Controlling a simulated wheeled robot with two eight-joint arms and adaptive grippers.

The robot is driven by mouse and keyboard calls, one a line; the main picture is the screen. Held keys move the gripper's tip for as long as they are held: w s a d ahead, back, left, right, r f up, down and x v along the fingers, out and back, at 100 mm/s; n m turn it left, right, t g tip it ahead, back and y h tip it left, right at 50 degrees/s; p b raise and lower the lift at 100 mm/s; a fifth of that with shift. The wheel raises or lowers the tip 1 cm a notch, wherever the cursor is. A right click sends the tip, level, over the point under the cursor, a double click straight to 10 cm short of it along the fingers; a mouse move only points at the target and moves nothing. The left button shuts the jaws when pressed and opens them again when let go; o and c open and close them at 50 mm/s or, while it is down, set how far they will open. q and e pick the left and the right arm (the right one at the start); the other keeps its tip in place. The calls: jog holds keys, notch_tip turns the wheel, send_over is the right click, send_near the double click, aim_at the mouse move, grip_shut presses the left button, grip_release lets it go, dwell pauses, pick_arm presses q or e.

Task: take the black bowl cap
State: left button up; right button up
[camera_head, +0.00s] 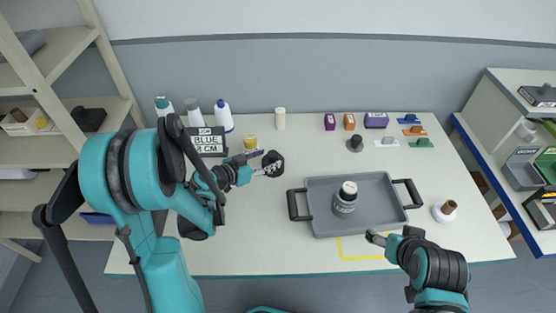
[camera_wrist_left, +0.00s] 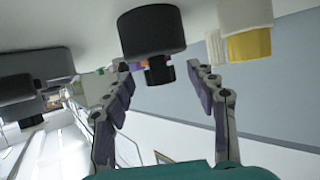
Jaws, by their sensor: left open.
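The black cap (camera_head: 273,163) is on the left half of the table in the head view. It lies just beyond the fingertips of my left gripper (camera_head: 257,162). In the left wrist view the black cap (camera_wrist_left: 152,33) is a wide dark cylinder with a narrower stub facing my fingers. My left gripper (camera_wrist_left: 160,75) is open there, its two fingertips on either side of the stub with gaps visible. Whether the cap touches the table is not clear. My right gripper (camera_head: 376,238) is by the tray's front right edge; its jaws are too small to read.
A yellow-and-white item (camera_wrist_left: 248,35) is close beside the cap in the left wrist view. A grey tray (camera_head: 310,222) holds a dark jar (camera_head: 345,196) with a white top. Small coloured boxes line the back.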

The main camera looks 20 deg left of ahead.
pick_arm(q)
jog(key=b+x, duration=0.2)
jog(key=x, duration=0.4)
jog(key=shift+w+d+r, duration=0.1)
jog(key=shift+w+d, duration=0.25)
jog(key=shift+w, duration=0.3)
jog(key=shift+s, duration=0.1)
jog(key=c, duration=0.3)
grip_shut()
